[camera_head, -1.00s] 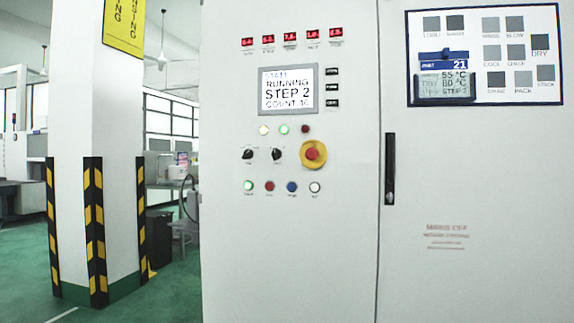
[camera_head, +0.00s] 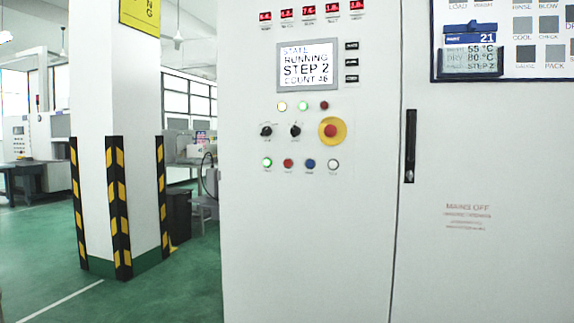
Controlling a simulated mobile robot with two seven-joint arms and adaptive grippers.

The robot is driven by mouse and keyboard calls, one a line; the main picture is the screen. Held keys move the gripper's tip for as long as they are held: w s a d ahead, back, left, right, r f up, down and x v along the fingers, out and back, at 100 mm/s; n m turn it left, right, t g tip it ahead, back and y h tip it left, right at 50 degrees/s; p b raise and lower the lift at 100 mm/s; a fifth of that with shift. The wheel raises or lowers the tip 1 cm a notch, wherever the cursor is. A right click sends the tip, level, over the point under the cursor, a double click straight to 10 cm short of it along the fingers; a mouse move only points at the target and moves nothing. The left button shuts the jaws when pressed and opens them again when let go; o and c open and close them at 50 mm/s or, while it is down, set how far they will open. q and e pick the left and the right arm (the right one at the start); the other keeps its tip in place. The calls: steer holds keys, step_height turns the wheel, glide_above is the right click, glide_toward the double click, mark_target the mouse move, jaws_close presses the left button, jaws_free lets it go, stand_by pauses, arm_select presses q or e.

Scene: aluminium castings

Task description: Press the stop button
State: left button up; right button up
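A light grey control cabinet (camera_head: 310,240) stands in front of me. Its screen (camera_head: 305,65) reads RUNNING, STEP 2, and a count that looks like 46. Below the screen is a large red mushroom button on a yellow round base (camera_head: 332,131). The bottom row has a green-lit button (camera_head: 267,163), a red button (camera_head: 288,163), a blue button (camera_head: 310,164) and a white button (camera_head: 333,164). Their small labels are too small to read. Neither of my grippers is in view.
Two black knobs (camera_head: 295,130) sit left of the mushroom button. A black door handle (camera_head: 410,146) is on the right panel. A pillar with black-and-yellow guards (camera_head: 119,205) and a dark bin (camera_head: 178,218) stand left of the cabinet. Green floor (camera_head: 150,295) is open at lower left.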

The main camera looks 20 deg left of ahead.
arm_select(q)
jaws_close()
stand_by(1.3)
